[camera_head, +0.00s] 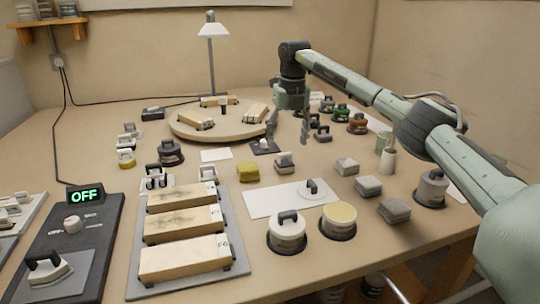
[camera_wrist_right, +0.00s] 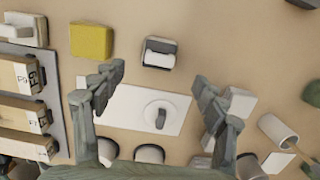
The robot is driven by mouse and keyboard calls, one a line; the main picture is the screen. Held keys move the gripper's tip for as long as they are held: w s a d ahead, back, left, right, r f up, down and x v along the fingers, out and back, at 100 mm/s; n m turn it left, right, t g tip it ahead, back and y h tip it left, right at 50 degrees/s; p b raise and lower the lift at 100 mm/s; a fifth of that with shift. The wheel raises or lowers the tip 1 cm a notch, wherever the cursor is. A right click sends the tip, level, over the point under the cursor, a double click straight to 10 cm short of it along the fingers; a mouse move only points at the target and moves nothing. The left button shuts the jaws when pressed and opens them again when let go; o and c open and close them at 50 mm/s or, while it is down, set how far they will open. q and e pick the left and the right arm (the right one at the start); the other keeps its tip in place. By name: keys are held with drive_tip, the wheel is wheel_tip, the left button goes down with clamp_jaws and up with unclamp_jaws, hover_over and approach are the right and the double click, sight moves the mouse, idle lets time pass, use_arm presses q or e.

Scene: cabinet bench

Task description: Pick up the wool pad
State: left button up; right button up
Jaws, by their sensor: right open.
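Several soft grey block-like pads lie on the right half of the bench: one at the back (camera_head: 346,166), one in the middle (camera_head: 368,187) and one at the front (camera_head: 394,211). I cannot tell for certain which is the wool pad. A yellow pad (camera_head: 248,172) lies left of them and also shows in the right wrist view (camera_wrist_right: 91,41). My right gripper (camera_head: 288,130) is open and empty, raised above the bench, fingers pointing down. In the right wrist view, its right finger partly covers a pale block (camera_wrist_right: 240,105). My left gripper is out of view.
A white sheet (camera_head: 258,203) bears a knobbed white disc (camera_head: 312,188). Tubs (camera_head: 287,235) stand in front. Wooden blocks lie on a grey tray (camera_head: 236,262) at left. A round turntable (camera_head: 190,133) and lamp (camera_head: 211,55) stand behind; a cup (camera_head: 388,162) stands right.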

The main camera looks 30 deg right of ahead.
sight(285, 153)
drive_tip(key=shift+w+f, duration=0.15)
drive_tip(key=shift+w, duration=0.05)
wheel_tip(285, 153, down, 2)
drive_tip(key=shift+s+f, duration=0.1)
drive_tip(key=f, duration=0.2)
drive_tip(key=w+f, duration=0.1)
drive_tip(key=f, duration=0.2)
drive_tip(key=shift+d, duration=0.1)
drive_tip(key=c, duration=1.1)
